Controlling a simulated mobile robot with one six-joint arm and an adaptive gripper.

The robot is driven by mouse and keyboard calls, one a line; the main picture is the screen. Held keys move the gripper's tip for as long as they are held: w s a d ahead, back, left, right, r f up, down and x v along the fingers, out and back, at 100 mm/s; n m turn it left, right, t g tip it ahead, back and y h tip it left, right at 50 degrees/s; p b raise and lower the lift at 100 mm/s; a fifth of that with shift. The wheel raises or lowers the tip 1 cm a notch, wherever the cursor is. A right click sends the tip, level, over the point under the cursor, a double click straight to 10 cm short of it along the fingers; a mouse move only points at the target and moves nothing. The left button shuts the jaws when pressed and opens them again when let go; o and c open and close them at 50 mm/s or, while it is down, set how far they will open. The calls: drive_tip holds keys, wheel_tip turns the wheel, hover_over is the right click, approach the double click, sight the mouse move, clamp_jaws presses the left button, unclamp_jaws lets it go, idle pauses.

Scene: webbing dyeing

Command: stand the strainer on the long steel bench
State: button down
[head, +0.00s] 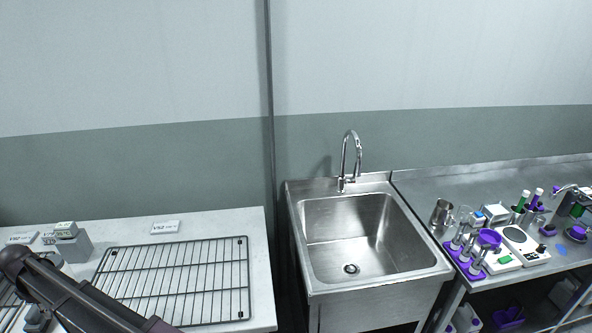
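The long steel bench (455,183) runs along the wall on the right of the head view, beside the sink. Its back left part is bare, and several items stand along its front and right. I cannot make out a strainer for certain. A small purple round piece (489,238) sits among the glassware on the bench, but it is too small to tell what it is. My arm crosses the lower left corner over the white table. My gripper is not in view.
A steel sink (352,240) with a tall tap (347,160) stands between the bench and the white table (215,222). A wire rack (175,280) lies on the table. A metal jug (440,214), a purple tube rack (464,262) and a white scale (524,243) crowd the bench's front.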

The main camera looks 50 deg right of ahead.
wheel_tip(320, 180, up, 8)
drive_tip(key=p, duration=0.6)
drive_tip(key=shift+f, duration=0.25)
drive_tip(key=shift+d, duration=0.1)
